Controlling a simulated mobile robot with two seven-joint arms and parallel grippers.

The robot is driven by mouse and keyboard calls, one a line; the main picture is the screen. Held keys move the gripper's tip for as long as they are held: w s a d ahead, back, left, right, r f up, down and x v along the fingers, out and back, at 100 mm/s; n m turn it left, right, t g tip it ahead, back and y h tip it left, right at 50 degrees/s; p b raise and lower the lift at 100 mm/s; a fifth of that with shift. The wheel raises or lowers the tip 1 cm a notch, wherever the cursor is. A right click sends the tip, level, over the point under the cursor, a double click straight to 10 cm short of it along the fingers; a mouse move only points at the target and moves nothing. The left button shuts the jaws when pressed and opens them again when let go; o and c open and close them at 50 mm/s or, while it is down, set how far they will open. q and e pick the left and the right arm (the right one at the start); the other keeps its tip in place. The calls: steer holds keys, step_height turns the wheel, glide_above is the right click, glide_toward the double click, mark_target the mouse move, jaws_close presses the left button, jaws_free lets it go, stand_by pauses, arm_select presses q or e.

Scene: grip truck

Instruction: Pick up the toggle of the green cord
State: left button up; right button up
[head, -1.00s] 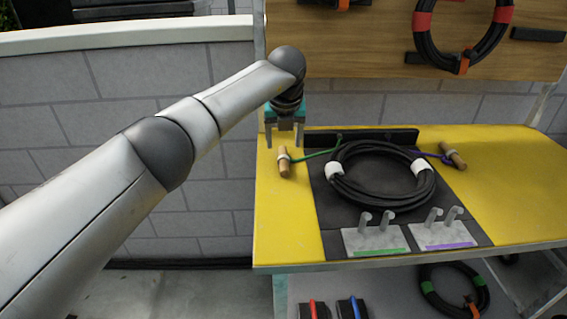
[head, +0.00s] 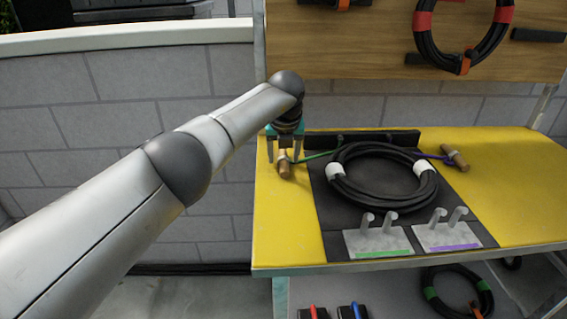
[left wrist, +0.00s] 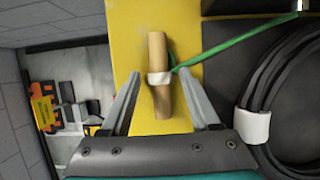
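The wooden toggle (head: 284,165) of the green cord (head: 316,155) lies on the yellow tabletop at the left of the black coil. In the left wrist view the toggle (left wrist: 158,75) has a white band around its middle, with the green cord (left wrist: 225,46) running off to the right. My left gripper (head: 284,158) is open right over the toggle. In the left wrist view its fingers (left wrist: 158,84) stand on either side of the toggle, apart from it. My right gripper is not in view.
A coiled black cable (head: 380,203) with white bands lies on a dark mat, beside a second toggle (head: 455,160) on a purple cord. Two hook plates (head: 378,241) (head: 447,233) sit at the front. A pegboard (head: 340,50) stands behind.

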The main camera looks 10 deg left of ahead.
mark_target(284, 159)
arm_select(q)
jaws_close()
stand_by(0.5)
steer(key=shift+r, duration=0.5)
step_height(284, 159, up, 7)
steer(key=shift+f+p, duration=0.2)
steer(key=shift+p, duration=0.8)
steer(key=shift+r+p, duration=1.1)
steer(key=shift+r, duration=0.9)
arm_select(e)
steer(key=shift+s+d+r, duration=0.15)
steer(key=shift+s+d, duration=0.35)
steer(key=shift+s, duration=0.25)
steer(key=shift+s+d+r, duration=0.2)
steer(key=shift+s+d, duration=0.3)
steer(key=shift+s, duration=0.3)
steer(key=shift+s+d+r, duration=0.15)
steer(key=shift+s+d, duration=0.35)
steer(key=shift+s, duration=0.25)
